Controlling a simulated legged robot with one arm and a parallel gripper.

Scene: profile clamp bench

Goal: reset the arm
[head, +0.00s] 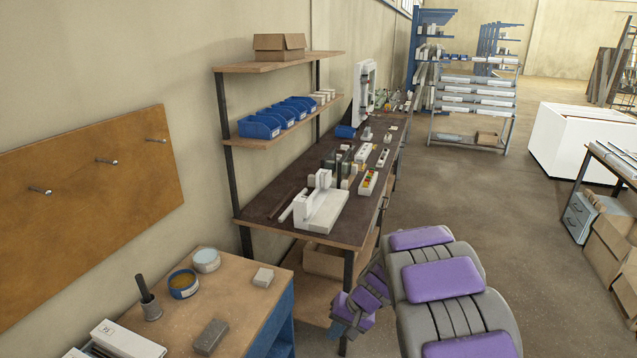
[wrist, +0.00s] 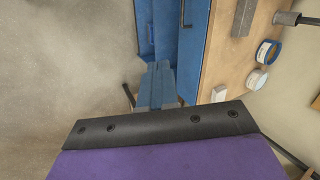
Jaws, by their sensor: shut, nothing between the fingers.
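My arm reaches out low at the bottom of the head view, with purple and grey padding. My gripper (wrist: 158,68) shows in the wrist view with its two blue-grey fingers together and nothing held between them. It is beside the blue cabinet front (wrist: 188,50) of the small wooden-topped bench (wrist: 222,60). In the head view, the arm's end is low, between that bench (head: 235,300) and the long dark workbench (head: 345,228); the fingertips are hard to make out there.
The small bench carries a white block (head: 263,277), a grey block (head: 210,336), a tin (head: 206,260), a blue-rimmed roll (head: 183,283) and a pot (head: 151,308). A white clamp fixture (head: 322,211) stands on the dark workbench. Open floor (head: 510,200) lies to the right.

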